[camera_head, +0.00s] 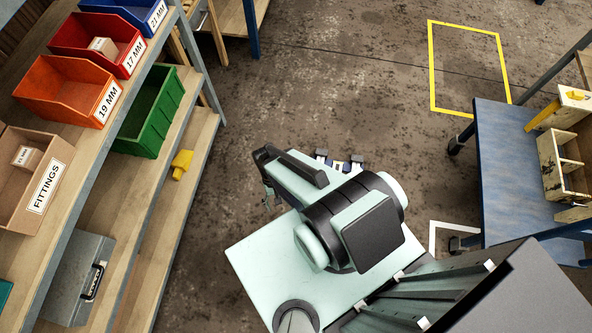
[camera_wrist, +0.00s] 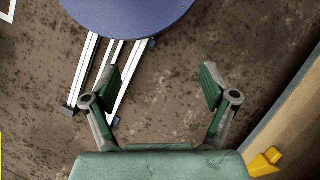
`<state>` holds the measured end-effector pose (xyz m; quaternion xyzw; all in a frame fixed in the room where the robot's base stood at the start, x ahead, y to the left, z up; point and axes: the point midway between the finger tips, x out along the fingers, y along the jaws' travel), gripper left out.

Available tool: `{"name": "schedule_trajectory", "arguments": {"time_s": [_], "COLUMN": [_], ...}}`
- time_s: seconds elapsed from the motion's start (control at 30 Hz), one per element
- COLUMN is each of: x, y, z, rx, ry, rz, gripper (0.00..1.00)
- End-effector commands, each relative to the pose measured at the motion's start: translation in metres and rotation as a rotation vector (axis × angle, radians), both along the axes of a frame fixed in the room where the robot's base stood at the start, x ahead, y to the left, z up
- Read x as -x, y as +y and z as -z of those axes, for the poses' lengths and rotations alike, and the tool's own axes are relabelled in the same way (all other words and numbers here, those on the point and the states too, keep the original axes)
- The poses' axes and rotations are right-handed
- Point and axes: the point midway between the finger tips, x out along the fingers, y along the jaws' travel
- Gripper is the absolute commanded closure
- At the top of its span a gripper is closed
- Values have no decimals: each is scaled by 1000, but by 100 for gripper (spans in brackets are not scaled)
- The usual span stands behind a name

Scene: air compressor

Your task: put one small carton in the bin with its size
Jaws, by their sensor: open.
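A small brown carton (camera_head: 102,46) lies in the red bin (camera_head: 92,38) labelled 17 MM. Another small carton (camera_head: 27,158) with a white label sits in the brown FITTINGS bin (camera_head: 62,152); its print is too small to read surely. An empty orange bin (camera_head: 62,88) labelled 19 MM stands between them. A blue bin (camera_head: 125,6) labelled 21 MM is at the top. My gripper (camera_wrist: 160,82) is open and empty in the wrist view, over the floor. In the head view it is mostly hidden by my arm, right of the shelves.
A green bin (camera_head: 150,112), a yellow object (camera_head: 181,164) and a grey metal case (camera_head: 78,278) are on the lower shelves. A blue table (camera_head: 500,160) with a wooden rack (camera_head: 562,150) stands at right. A round blue seat (camera_wrist: 128,14) shows in the wrist view. Open floor lies between.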

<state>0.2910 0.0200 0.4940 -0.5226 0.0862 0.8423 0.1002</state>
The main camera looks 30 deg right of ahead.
Motion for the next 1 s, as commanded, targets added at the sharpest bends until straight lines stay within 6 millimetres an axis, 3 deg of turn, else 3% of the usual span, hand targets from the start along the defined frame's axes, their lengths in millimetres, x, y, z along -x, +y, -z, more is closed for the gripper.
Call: {"name": "schedule_trajectory", "arguments": {"time_s": [0.03, 0.1, 0.23, 1.0], "x": [24, 46, 70, 74], "y": [-5, -11, -18, -20], "z": [1, 2, 3, 4], "rx": [-10, -27, -50, -58], "ry": [36, 75, 118, 129], "rz": [-62, -143, -231, -257], "gripper": [15, 15, 15, 15]}}
